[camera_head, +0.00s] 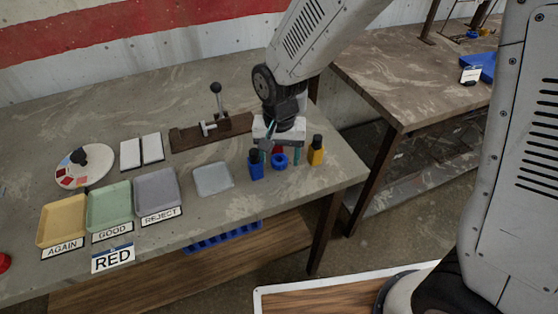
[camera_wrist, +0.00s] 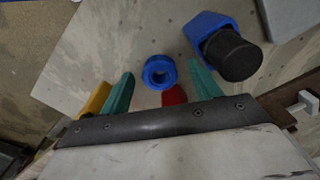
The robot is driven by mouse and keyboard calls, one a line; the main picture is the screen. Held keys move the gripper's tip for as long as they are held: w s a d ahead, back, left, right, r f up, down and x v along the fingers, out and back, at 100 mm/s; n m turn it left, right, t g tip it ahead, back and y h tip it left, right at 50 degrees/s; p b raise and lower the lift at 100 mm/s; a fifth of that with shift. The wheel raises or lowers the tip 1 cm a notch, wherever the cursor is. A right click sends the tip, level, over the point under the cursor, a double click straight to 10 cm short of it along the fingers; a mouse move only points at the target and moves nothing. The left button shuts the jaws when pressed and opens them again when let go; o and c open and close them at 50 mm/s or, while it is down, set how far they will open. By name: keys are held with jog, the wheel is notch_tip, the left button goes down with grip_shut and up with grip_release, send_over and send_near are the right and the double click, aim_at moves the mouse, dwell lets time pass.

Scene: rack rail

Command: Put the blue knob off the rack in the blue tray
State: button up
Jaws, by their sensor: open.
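A blue ring-shaped piece (camera_head: 280,161), perhaps the blue knob, stands on the near table, not visibly on a rack. My gripper (camera_head: 283,153) is open above and just behind it. In the wrist view the blue ring-shaped piece (camera_wrist: 150,72) shows between and beyond the teal fingertips (camera_wrist: 160,69), with no contact visible. A blue open tray (camera_head: 483,67) with a white tag lies on the far table at the upper right, partly hidden by my own body. A small blue piece (camera_head: 472,35) and a yellow one sit near posts behind it, too small to identify.
A blue bottle with black cap (camera_head: 256,168) and a yellow one (camera_head: 317,152) flank the ring; a red piece (camera_wrist: 174,95) is close by. AGAIN, GOOD and REJECT trays (camera_head: 157,190) stand left. A clamp (camera_head: 210,126) stands behind. A gap separates the tables.

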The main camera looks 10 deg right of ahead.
jog(key=c, duration=1.2)
jog(key=shift+o, duration=0.2)
